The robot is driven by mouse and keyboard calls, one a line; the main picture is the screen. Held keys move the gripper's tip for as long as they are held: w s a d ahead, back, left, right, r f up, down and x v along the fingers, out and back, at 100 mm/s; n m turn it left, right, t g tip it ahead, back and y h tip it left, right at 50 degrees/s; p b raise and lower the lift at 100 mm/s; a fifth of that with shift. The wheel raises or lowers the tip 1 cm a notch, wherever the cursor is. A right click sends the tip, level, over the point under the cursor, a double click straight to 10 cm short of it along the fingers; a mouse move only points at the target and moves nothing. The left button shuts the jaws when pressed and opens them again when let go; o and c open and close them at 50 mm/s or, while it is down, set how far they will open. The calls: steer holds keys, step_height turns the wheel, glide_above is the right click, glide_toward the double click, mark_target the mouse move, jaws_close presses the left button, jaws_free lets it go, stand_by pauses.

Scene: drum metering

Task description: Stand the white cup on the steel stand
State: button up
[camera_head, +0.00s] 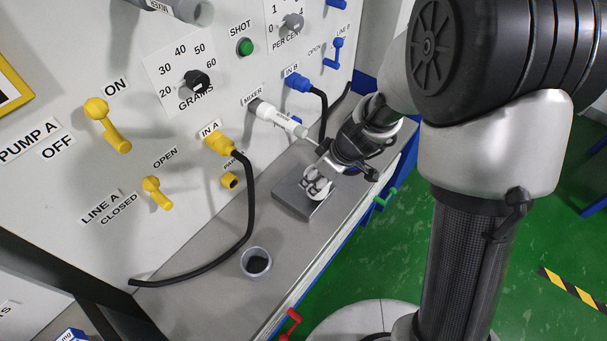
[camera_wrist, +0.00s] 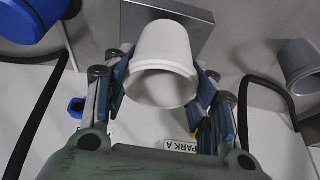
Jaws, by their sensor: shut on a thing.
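The white cup (camera_head: 317,187) is between the fingers of my gripper (camera_head: 322,176), over the steel stand (camera_head: 290,198). In the wrist view the cup (camera_wrist: 165,50) is held by a blue-padded finger on each side. Its wide open rim faces the camera and its narrower end points toward the stand (camera_wrist: 200,30). The stand is a flat grey block on the bench, partly hidden by the cup and gripper. I cannot tell whether the cup's base touches it.
The white mixer nozzle (camera_head: 275,118) sticks out from the panel close to my gripper. A grey cup (camera_head: 256,262) with dark contents stands farther left on the bench. A black cable (camera_head: 248,200) hangs from the yellow plug (camera_head: 217,143). The bench between stand and grey cup is clear.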

steer(key=w+a+f, duration=0.2)
steer(key=a+f, duration=0.1)
steer(key=shift+w+a, duration=0.25)
steer(key=shift+w, duration=0.1)
steer(key=shift+w+a+f, duration=0.1)
steer(key=shift+w+a, duration=0.05)
steer(key=shift+f+b, duration=0.2)
steer(key=shift+b, duration=0.15)
steer(key=o, duration=1)
steer(key=shift+o, duration=0.2)
steer(key=shift+r, duration=0.1)
